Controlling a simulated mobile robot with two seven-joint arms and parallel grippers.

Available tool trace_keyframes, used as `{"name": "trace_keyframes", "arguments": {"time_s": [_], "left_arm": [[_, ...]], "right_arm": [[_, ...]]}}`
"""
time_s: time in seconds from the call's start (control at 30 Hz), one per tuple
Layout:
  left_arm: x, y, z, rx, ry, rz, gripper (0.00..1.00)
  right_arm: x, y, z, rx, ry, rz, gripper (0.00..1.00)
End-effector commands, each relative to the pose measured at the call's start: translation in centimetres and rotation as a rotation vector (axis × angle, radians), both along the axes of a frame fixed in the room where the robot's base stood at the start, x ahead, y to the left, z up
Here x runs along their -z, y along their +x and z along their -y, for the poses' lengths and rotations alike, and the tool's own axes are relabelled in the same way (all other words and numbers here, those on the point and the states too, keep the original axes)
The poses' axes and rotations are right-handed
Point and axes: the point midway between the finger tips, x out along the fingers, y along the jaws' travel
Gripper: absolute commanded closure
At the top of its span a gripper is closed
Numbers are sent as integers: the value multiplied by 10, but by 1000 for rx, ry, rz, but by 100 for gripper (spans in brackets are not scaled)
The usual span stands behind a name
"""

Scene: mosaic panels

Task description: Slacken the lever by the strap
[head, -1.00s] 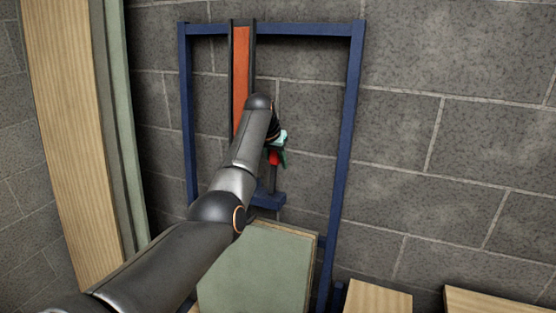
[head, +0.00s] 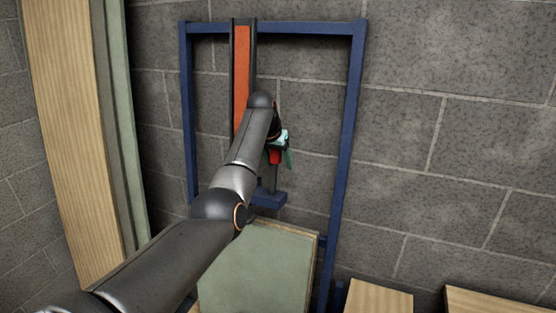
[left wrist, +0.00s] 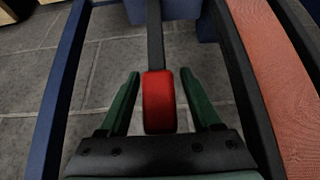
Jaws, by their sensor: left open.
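The orange-red strap (head: 242,70) runs vertically between dark rails in the blue frame. It also shows at the right of the left wrist view (left wrist: 272,70). The lever has a red grip (left wrist: 158,102) on a dark bar (left wrist: 155,35). In the head view the red grip (head: 274,157) shows just right of my forearm, partly hidden by my gripper. My left gripper (head: 282,152) is at the lever. In the left wrist view its green fingers (left wrist: 159,88) stand open on either side of the red grip, with gaps visible. My right gripper is not in view.
The blue frame (head: 354,105) stands before a grey block wall. A green-faced panel (head: 260,270) is low in front. Tall boards (head: 75,130) stand at the left, and wooden pieces (head: 378,298) lie low at the right. The wall side right of the frame is clear.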

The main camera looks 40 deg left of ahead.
Motion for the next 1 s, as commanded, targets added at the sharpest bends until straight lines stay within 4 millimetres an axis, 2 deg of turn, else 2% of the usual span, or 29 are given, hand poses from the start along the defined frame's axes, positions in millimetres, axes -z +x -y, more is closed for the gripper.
{"name": "trace_keyframes", "arguments": {"time_s": [0.27,0.5,0.7,1.0], "left_arm": [[-18,-9,2,0,2,6,35],[-65,-35,8,0,2,7,35],[-96,-52,13,0,1,4,35],[-110,-60,14,0,0,0,35]], "right_arm": [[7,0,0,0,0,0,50],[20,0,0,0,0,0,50],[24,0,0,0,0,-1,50],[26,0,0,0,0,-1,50]]}}
